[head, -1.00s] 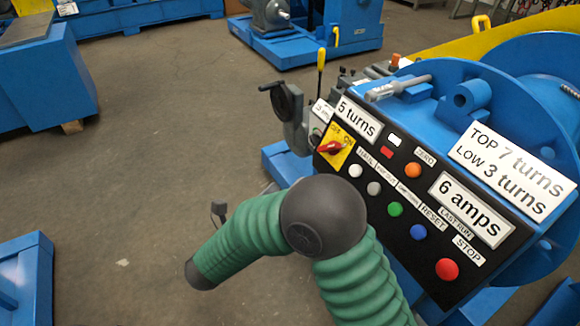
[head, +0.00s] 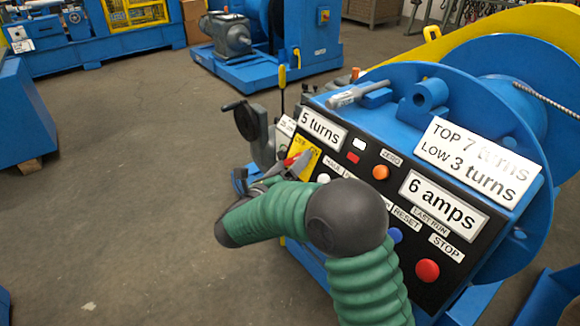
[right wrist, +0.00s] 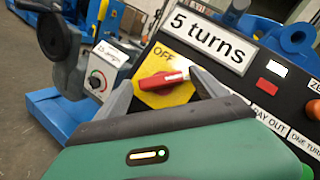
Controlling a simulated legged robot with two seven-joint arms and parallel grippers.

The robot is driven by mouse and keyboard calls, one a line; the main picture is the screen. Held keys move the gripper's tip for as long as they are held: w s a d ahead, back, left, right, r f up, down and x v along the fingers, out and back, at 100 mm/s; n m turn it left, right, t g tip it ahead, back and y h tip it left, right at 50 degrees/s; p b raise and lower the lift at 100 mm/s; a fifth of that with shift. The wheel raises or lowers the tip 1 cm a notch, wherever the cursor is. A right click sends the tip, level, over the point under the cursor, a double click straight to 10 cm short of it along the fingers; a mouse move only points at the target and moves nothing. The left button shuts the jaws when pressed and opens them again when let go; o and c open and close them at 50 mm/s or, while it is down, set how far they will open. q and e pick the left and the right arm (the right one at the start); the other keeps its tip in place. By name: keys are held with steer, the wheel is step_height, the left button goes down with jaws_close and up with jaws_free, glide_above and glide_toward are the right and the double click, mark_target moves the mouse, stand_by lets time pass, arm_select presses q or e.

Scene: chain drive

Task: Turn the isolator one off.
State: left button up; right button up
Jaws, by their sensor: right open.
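The isolator is a red rotary handle on a yellow plate (head: 309,157) at the upper left corner of the black control panel. In the right wrist view the red handle (right wrist: 163,80) lies nearly level, with its white-marked end to the right. The word OFF shows above it; the ON label is hidden there by a finger. My right gripper (head: 288,170) is open at the switch. In the right wrist view its two fingers (right wrist: 161,88) stand on either side of the handle; I cannot tell whether they touch it. My left gripper is not in view.
The panel also carries an orange button (head: 380,172), a blue button (head: 395,236) and a red stop button (head: 427,270). A dark handwheel (head: 246,121) and a small grey box with a knob (right wrist: 96,81) stand left of the switch. Open floor lies left.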

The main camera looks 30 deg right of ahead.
steer(key=shift+c, duration=0.3)
steer(key=shift+a, duration=0.1)
steer(key=c, duration=1.3)
steer(key=shift+r, duration=0.1)
steer(key=shift+s+r+n+y+p, duration=0.15)
steer(key=shift+n+y+p, duration=0.25)
steer(key=shift+n+p, duration=0.5)
steer(key=n+y+p, duration=0.2)
steer(key=n+p, duration=0.1)
steer(key=p, duration=0.1)
steer(key=r+n+y+p, duration=0.1)
steer(key=n+p, duration=0.2)
steer(key=p, duration=0.2)
steer(key=n+y+p, duration=0.2)
steer(key=p, duration=0.3)
steer(key=shift+r+n+y, duration=0.15)
steer(key=shift+n+y, duration=0.15)
steer(key=shift+n, duration=0.1)
steer(key=n+g+y+p, duration=0.1)
steer(key=n+p, duration=0.2)
steer(key=p, duration=0.6)
steer(key=n+g+y+p, duration=0.1)
steer(key=n+g+p, duration=0.1)
steer(key=p, duration=0.7)
steer(key=shift+d+n+y+p, duration=0.2)
steer(key=shift+n+y+p, duration=0.1)
steer(key=shift+n+y, duration=0.15)
steer(key=shift+f+n+p, duration=0.3)
steer(key=shift+n+p, duration=0.05)
steer(key=shift+p, duration=0.4)
